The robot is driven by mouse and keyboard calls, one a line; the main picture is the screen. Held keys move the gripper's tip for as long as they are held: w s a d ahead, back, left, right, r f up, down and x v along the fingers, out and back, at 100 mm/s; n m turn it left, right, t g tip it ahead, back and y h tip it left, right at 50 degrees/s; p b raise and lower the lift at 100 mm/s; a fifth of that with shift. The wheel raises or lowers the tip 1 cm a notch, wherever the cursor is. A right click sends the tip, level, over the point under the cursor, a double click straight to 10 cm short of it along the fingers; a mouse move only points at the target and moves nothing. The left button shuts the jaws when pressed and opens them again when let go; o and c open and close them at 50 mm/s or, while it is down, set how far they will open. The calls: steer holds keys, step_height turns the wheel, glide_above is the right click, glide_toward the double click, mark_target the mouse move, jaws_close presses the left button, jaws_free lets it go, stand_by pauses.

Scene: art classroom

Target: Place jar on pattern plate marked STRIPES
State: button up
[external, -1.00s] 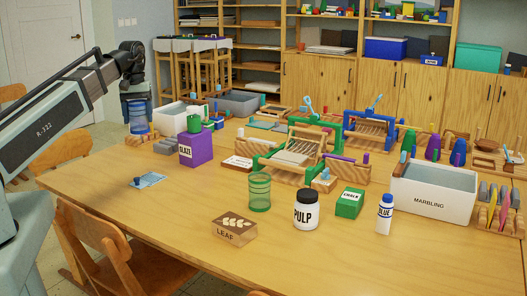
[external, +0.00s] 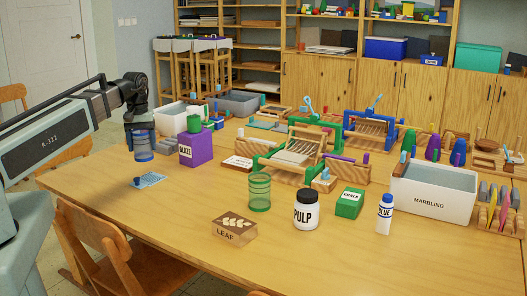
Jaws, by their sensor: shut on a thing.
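My gripper (external: 140,130) is at the left side of the table, pointing down and shut on a clear jar with blue bands (external: 144,150). The jar hangs upright below the fingers, left of the purple GLAZE box (external: 195,149). I cannot tell whether its base touches the table. A similar green jar (external: 259,192) stands upright near the middle of the table. A wooden block marked LEAF (external: 234,229) lies at the front. No STRIPES lettering is readable; a small sign (external: 238,163) behind the green jar has text too small to read.
A flat blue-grey piece with a dark knob (external: 149,181) lies in front of the held jar. A PULP jar (external: 306,211), a green CHALK box (external: 349,203), a glue bottle (external: 384,213) and a MARBLING tray (external: 431,204) stand to the right. The front left tabletop is clear.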

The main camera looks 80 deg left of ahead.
mark_target(144, 157)
steer(key=shift+f, duration=2.05)
steer(key=shift+f, duration=0.6)
steer(key=o, duration=1)
steer(key=shift+o, duration=0.2)
step_height(144, 157, up, 13)
steer(key=shift+r, duration=0.15)
